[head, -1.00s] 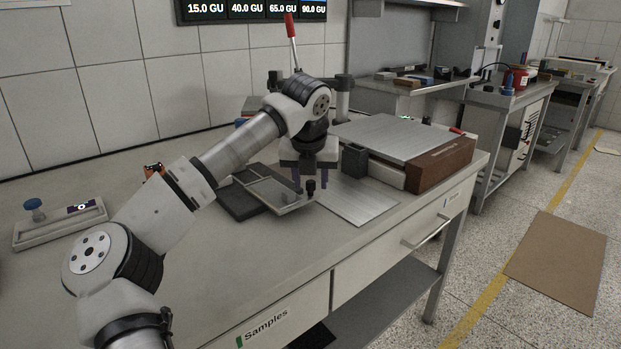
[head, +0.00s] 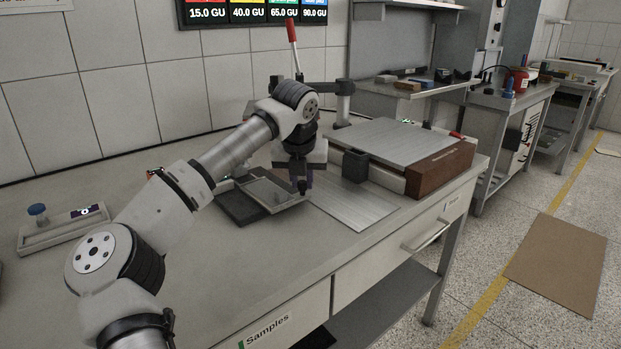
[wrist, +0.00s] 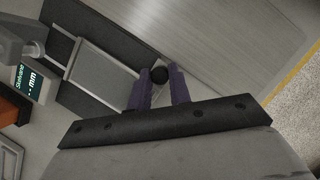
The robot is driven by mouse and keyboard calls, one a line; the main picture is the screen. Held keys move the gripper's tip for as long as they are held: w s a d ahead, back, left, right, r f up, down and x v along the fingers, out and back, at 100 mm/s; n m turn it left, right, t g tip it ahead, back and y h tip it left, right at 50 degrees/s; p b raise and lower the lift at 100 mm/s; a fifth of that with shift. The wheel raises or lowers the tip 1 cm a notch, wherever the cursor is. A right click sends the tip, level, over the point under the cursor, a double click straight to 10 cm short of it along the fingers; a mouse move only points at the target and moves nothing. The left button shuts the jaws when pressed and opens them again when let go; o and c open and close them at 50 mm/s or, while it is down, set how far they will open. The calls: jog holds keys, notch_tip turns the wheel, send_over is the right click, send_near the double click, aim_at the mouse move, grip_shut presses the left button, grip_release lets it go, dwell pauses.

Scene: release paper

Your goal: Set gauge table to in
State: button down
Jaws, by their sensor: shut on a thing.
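The gauge table (head: 272,193) is a flat grey plate with a raised rim, lying over a dark base (head: 238,209) on the bench; it also shows in the wrist view (wrist: 92,75). My gripper (wrist: 160,80) is shut on this knob, with a purple finger on each side. In the head view, my gripper (head: 299,177) partly hides the table's back right part. The gauge display (wrist: 30,84) reads "-- mm" beside the table.
A thin metal sheet (head: 355,206) lies right of the gauge table. A dark block (head: 355,165) and a wood-sided machine with a flat metal top (head: 395,140) stand behind it. A red-handled lever (head: 291,31) rises behind my arm. A shallow tray (head: 62,229) is at far left.

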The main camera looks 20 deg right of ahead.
jog(key=w, duration=0.1)
jog(key=w+a+p, duration=0.1)
jog(key=w, duration=0.1)
jog(key=w+a+p, duration=0.1)
jog(key=w, duration=0.1)
jog(key=shift+w+r, duration=0.15)
jog(key=shift+w, duration=0.05)
jog(key=c, duration=1.3)
grip_release()
jog(key=shift+w, duration=0.1)
jog(key=v, duration=1.3)
jog(key=shift+s+a+r, duration=0.1)
jog(key=shift+s+r, duration=0.15)
jog(key=shift+s, duration=0.05)
